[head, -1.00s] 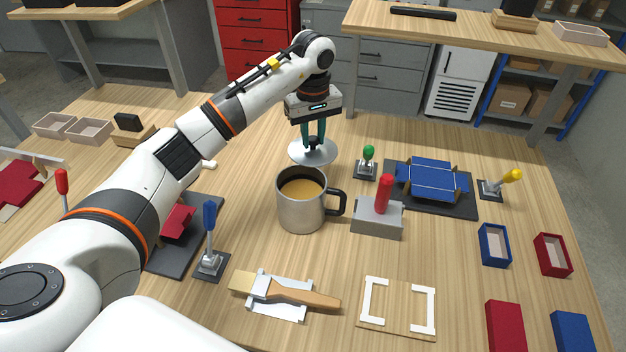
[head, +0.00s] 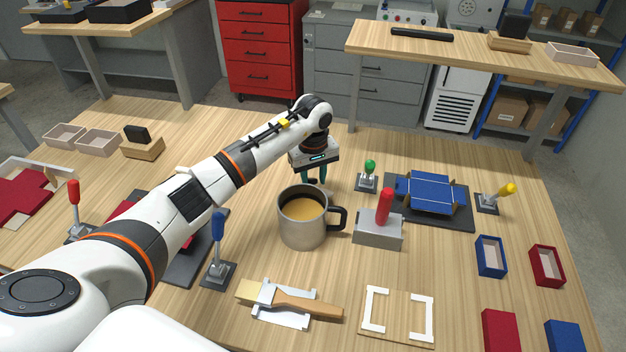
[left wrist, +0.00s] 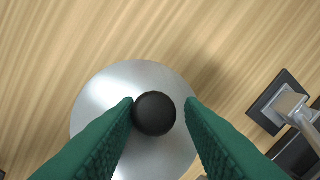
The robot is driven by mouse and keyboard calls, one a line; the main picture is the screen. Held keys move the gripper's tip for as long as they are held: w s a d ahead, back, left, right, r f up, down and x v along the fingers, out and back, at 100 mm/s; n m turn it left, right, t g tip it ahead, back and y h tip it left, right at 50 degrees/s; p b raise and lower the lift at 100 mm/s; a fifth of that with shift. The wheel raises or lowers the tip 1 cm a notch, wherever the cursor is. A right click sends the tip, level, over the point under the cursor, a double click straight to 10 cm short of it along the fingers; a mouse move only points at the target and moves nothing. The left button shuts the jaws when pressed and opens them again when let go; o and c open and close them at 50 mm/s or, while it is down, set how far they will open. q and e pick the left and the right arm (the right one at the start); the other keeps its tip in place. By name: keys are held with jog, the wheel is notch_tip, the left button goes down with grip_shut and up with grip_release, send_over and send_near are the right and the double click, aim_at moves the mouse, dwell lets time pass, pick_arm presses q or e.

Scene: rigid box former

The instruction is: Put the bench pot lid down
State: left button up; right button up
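The pot lid is a round silver disc (left wrist: 95,100) with a black ball knob (left wrist: 154,113), seen in the left wrist view. In the head view it is hidden behind the steel mug (head: 303,230). My left gripper (head: 314,179) is low behind the mug, its fingertips partly hidden. In the left wrist view its green fingers (left wrist: 160,104) stand on both sides of the knob, with a gap on the knob's right; the left finger is close to it or touching. The lid looks level at the wooden tabletop; exact contact cannot be seen. My right gripper is out of view.
The mug of brown liquid stands in front of the left gripper. A green-handled clamp (head: 368,175), a grey block with red handle (head: 380,228) and a blue box former (head: 432,192) are to the right. Bare tabletop (head: 250,205) lies left of the mug.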

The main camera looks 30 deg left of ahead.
pick_arm(q)
jog(key=o, duration=0.3)
jog(key=shift+s+d+f, duration=0.1)
jog(key=shift+d+f, duration=0.05)
jog(key=shift+f, duration=0.35)
jog(key=shift+s+d+f, duration=0.1)
jog(key=shift+d+f, duration=0.05)
jog(key=shift+f, duration=0.35)
jog(key=shift+w+d+f, duration=0.1)
jog(key=shift+w+f, duration=0.05)
jog(key=shift+w, duration=0.2)
jog(key=shift+w+f+g, duration=0.2)
jog(key=shift+w+g, duration=0.1)
jog(key=shift+w, duration=0.1)
jog(key=shift+w+a, duration=0.2)
jog(key=shift+s+a+r, duration=0.1)
jog(key=shift+r, duration=0.05)
jog(key=r+b, duration=0.2)
jog(key=r, duration=0.9)
jog(key=shift+s+r, duration=0.15)
jog(key=shift+s, duration=0.05)
jog(key=shift+r+b, duration=0.3)
jog(key=shift+r, duration=0.3)
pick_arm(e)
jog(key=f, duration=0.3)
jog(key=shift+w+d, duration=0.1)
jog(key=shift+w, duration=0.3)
